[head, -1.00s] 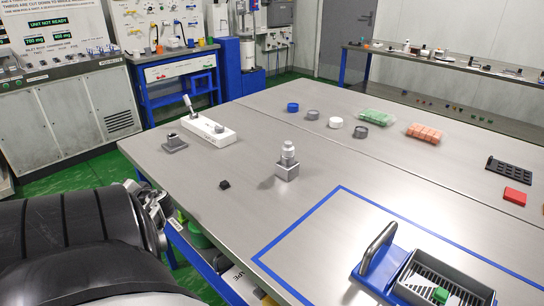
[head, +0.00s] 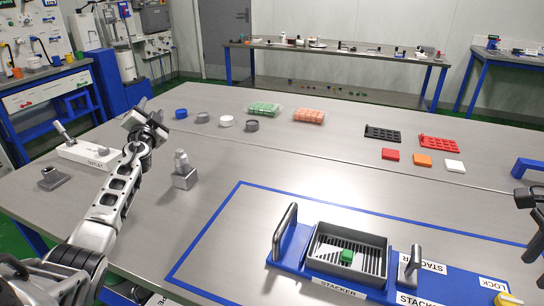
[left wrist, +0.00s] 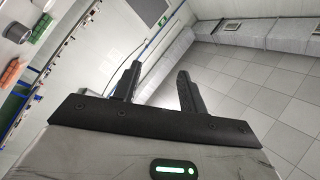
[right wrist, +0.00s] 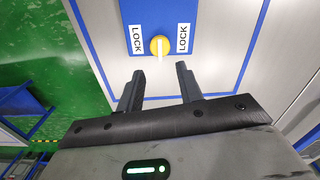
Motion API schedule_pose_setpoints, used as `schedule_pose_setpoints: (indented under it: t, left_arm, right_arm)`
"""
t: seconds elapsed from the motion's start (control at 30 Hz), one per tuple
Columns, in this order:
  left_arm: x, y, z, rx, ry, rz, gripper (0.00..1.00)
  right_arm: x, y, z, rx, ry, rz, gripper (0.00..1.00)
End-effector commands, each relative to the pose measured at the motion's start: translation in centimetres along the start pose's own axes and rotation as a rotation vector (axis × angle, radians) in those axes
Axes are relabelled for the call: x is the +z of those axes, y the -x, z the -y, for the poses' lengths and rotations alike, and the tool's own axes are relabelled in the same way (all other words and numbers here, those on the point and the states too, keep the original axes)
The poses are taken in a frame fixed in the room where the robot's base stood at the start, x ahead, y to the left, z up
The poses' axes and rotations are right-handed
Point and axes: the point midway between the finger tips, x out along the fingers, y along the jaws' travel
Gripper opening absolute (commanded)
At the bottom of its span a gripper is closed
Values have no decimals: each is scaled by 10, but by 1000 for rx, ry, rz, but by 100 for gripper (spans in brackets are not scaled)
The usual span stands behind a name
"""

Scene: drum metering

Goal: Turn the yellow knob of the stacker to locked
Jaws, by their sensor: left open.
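The stacker has a blue base (head: 290,262) with a grey tray (head: 318,268) and upright handles, at the lower right of the head view. Its yellow knob (head: 508,299) is partly cut off at the bottom edge there. In the right wrist view the yellow knob (right wrist: 152,46) sits on a blue plate between two LOCK labels, its pale bar running roughly up and down the picture. My right gripper (right wrist: 158,80) is open and empty, its fingers pointing toward the knob, apart from it. My left gripper (head: 147,118) is raised over the table's left side, open and empty (left wrist: 158,85).
A grey block with a pale top (head: 184,180) and a white switch box (head: 85,153) stand at left. Small caps, bagged parts (head: 309,116) and coloured blocks (head: 422,160) lie further back. The table between is clear.

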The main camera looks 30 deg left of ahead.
Motion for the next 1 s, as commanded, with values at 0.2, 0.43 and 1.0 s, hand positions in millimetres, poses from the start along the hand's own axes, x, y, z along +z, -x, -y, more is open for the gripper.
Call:
schedule_pose_setpoints:
  t: [0.2,0.43,1.0]
  left_arm:
    - [-119,0,-61,224,-86,-305,42]
    - [-237,37,-122,466,-234,-649,42]
    - [-353,259,-217,1296,-1279,-1558,42]
  right_arm:
    - [0,0,0,0,0,0,36]
    - [0,0,0,0,0,0,36]
    - [0,0,0,0,0,0,36]
